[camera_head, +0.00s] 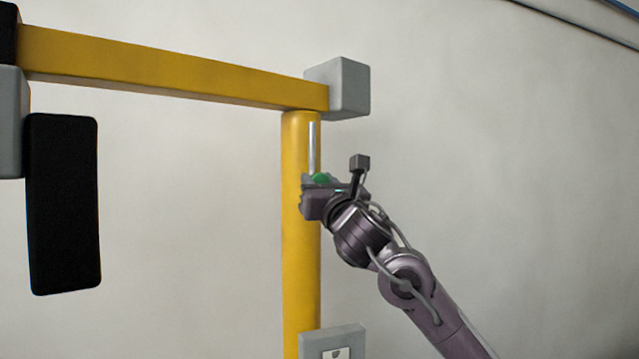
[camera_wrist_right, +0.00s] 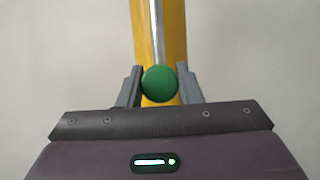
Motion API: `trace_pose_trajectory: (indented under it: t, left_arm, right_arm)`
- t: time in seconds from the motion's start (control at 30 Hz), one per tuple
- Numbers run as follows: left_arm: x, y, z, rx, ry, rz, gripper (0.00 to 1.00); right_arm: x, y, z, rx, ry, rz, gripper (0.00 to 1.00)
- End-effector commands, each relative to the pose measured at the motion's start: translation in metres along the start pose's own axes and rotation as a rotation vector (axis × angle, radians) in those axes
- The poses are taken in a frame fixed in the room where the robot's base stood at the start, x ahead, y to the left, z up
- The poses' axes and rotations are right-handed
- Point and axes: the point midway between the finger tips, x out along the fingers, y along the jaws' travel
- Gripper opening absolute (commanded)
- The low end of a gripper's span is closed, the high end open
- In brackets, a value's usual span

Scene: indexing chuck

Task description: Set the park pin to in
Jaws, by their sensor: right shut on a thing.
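The park pin shows as a round green knob (camera_wrist_right: 160,84) in the right wrist view, in front of a yellow post. In the head view a bit of the green knob (camera_head: 321,178) shows at the gripper's tip. My right gripper (camera_wrist_right: 159,88) has one finger on each side of the knob and is shut on it. In the head view the right gripper (camera_head: 312,190) is at the upper part of the yellow post (camera_head: 301,270). A thin pale rod or slot (camera_head: 312,146) runs up the post above the knob. My left gripper is not in view.
A yellow beam (camera_head: 170,70) runs from the upper left to a grey block (camera_head: 340,87) at the post's top. A black panel (camera_head: 64,203) hangs at the left. A grey box (camera_head: 333,341) is low on the post. The wall to the right is bare.

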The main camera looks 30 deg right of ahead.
Motion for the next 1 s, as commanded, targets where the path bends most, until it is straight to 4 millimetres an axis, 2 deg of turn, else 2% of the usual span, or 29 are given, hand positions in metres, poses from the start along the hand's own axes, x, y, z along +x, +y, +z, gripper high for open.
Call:
trace_pose_trajectory:
  t: [0.13, 0.37, 0.63, 0.67, 0.7, 0.83, 1.0]
  left_arm:
    - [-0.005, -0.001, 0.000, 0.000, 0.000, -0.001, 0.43]
    - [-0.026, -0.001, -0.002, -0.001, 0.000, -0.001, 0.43]
    - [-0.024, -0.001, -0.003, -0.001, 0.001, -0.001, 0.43]
    - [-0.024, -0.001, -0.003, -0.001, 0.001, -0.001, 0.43]
    - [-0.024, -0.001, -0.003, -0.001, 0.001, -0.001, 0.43]
    - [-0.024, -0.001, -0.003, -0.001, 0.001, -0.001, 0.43]
    - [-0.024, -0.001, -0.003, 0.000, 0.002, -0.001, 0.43]
  right_arm:
    - [0.002, 0.000, 0.005, 0.000, 0.000, -0.001, 0.00]
    - [0.014, -0.001, 0.034, 0.000, -0.001, -0.002, 0.00]
    - [0.013, -0.002, 0.035, 0.004, -0.006, -0.002, 0.00]
    - [0.013, -0.002, 0.035, 0.004, -0.007, -0.003, 0.33]
    - [0.013, -0.002, 0.035, 0.005, -0.007, -0.003, 0.38]
    - [0.013, -0.001, 0.034, 0.003, -0.004, -0.002, 0.53]
    - [0.013, -0.001, 0.033, 0.001, -0.002, -0.001, 0.53]
